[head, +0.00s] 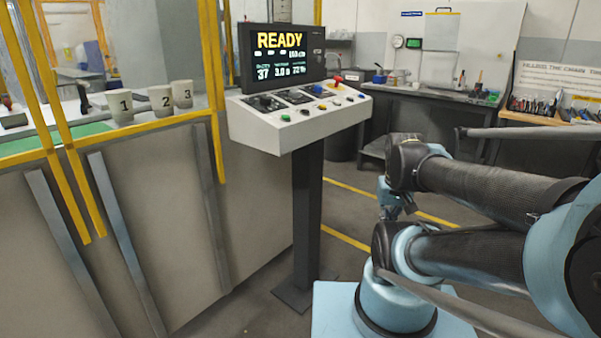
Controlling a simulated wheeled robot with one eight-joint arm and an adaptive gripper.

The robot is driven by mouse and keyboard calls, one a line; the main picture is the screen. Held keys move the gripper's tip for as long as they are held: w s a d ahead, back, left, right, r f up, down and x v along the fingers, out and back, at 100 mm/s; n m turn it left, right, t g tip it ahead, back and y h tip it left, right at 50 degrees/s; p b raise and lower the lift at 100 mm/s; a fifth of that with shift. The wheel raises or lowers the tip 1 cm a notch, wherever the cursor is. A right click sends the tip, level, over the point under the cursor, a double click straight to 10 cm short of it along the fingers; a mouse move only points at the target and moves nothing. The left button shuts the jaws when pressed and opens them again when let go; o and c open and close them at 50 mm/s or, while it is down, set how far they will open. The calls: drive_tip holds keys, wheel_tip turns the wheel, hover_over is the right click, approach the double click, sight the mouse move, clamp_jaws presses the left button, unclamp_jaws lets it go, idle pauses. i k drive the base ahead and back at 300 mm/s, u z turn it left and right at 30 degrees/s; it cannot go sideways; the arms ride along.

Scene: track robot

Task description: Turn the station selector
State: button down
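The control console (290,135) stands on a dark post in the middle of the head view, with a slanted white top. A dark round control (264,102) sits at the left of its top and looks like the station selector. Its pointer and marks are too small to read. My arm is folded at the right, apart from the console. What looks like my gripper (392,205) hangs below the dark wrist joint, right of the console. Its fingers are too small and partly hidden to tell open from shut. Nothing touches the console.
A screen (284,55) above the console reads READY. The console also carries small buttons and a red control (338,79). Cups marked 1 (121,106), 2 (161,100) and 3 (182,94) stand behind a yellow-framed guard at left. A workbench (430,93) is at the back.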

sight(264, 100)
drive_tip(key=z, duration=0.4)
drive_tip(key=k, duration=1.45)
drive_tip(key=u, duration=0.5)
drive_tip(key=i, duration=1)
drive_tip(key=z, duration=0.05)
